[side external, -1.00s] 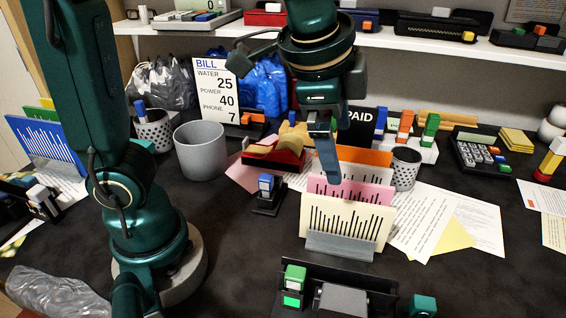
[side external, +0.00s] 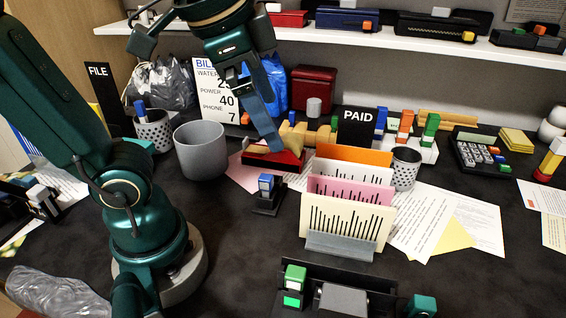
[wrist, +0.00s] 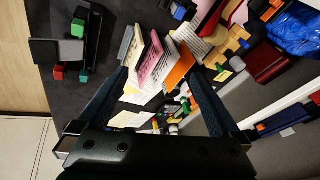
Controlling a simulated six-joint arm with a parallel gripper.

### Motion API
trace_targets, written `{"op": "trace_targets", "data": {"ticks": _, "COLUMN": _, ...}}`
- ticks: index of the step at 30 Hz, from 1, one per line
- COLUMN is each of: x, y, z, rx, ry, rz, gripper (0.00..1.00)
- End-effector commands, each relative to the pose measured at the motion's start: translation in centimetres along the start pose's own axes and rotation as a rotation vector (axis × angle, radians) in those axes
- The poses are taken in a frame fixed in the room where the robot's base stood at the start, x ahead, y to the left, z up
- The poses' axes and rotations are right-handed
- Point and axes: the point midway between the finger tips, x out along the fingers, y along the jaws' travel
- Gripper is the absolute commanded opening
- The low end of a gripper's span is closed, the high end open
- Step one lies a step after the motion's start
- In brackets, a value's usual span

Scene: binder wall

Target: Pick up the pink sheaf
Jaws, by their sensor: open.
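The pink sheaf (side external: 350,187) stands upright in a grey rack (side external: 340,246), behind a cream sheaf (side external: 345,222) with black bars. A white barred sheaf (side external: 350,169) and an orange sheaf (side external: 355,153) stand behind it. Only the pink sheaf's upper strip shows in the side view. My gripper (side external: 274,147) is open, left of and behind the rack, over the red stamp-like block (side external: 270,160), apart from the sheaves. In the wrist view the pink sheaf (wrist: 151,60) shows between the two fingers (wrist: 158,73), with nothing held.
A blue stamp (side external: 266,190) stands left of the rack. A mesh cup (side external: 405,168) is close on its right, and a PAID sign (side external: 358,127) behind. A grey bin (side external: 201,150) stands further left. Loose papers (side external: 440,222) lie at right. A dark tray (side external: 335,292) is in front.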

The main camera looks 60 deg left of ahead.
Motion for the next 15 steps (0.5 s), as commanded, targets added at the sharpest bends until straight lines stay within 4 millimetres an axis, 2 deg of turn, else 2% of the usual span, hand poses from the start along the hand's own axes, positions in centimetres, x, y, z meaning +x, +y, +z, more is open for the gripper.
{"op": "trace_targets", "data": {"ticks": 1, "x": 0.7, "y": 0.2, "z": 1.3, "rx": -0.066, "ry": 0.006, "rz": 0.004, "gripper": 1.00}}
{"op": "trace_targets", "data": {"ticks": 6, "x": 3.4, "y": 1.4, "z": 4.0, "rx": -0.266, "ry": 0.042, "rz": 0.027, "gripper": 1.00}}
{"op": "trace_targets", "data": {"ticks": 12, "x": 5.9, "y": 3.0, "z": 5.4, "rx": -0.413, "ry": 0.069, "rz": 0.062, "gripper": 1.00}}
{"op": "trace_targets", "data": {"ticks": 13, "x": 6.1, "y": 3.2, "z": 5.5, "rx": -0.424, "ry": 0.069, "rz": 0.068, "gripper": 0.96}}
{"op": "trace_targets", "data": {"ticks": 15, "x": 6.4, "y": 3.4, "z": 5.3, "rx": -0.452, "ry": 0.079, "rz": 0.075, "gripper": 0.69}}
